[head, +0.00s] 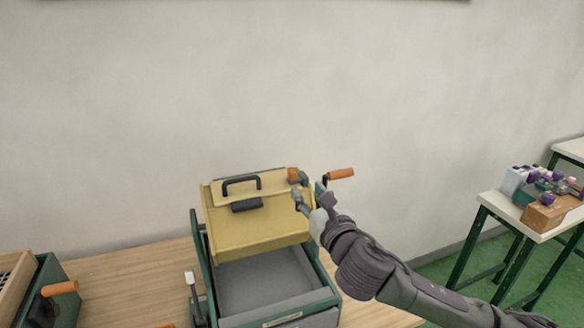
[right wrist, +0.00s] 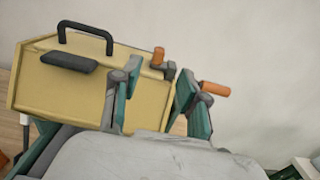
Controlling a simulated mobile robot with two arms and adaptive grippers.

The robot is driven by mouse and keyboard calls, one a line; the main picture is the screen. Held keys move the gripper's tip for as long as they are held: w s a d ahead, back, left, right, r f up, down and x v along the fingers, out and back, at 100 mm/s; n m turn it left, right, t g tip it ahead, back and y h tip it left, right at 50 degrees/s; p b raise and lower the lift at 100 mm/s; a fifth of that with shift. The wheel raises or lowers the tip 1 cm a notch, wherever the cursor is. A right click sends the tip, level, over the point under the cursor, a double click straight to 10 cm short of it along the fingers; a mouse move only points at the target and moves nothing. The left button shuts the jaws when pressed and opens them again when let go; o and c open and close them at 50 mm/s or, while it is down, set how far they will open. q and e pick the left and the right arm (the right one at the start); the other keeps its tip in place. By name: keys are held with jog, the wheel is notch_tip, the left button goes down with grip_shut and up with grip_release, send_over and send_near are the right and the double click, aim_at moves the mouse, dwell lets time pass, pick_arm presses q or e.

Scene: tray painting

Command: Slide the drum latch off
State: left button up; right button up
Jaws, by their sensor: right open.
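The yellow drum (head: 250,222) sits tilted up on a green-framed box (head: 322,292), with a black handle (head: 241,182) on its top. An orange knob with a grey part, seemingly the latch (head: 293,174), is at the drum's upper right; it also shows in the right wrist view (right wrist: 158,56). My right gripper (head: 309,194) is open beside the drum's right edge, close to the latch. In the right wrist view its fingers (right wrist: 156,85) are spread, with the latch beyond the gap; I see nothing held. My left gripper is out of view.
An orange crank handle (head: 341,173) sticks out right of the drum, close to my right gripper. A white-tipped lever (head: 190,278) stands left of the box. Another green box with an orange handle (head: 60,288) is at far left. A side table (head: 540,215) with bottles is at right.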

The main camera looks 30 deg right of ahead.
aim_at(294, 173)
jog(key=p+x, duration=0.2)
jog(key=x, duration=0.9)
jog(key=shift+d+p, duration=0.1)
jog(key=shift+p, duration=0.25)
grip_shut()
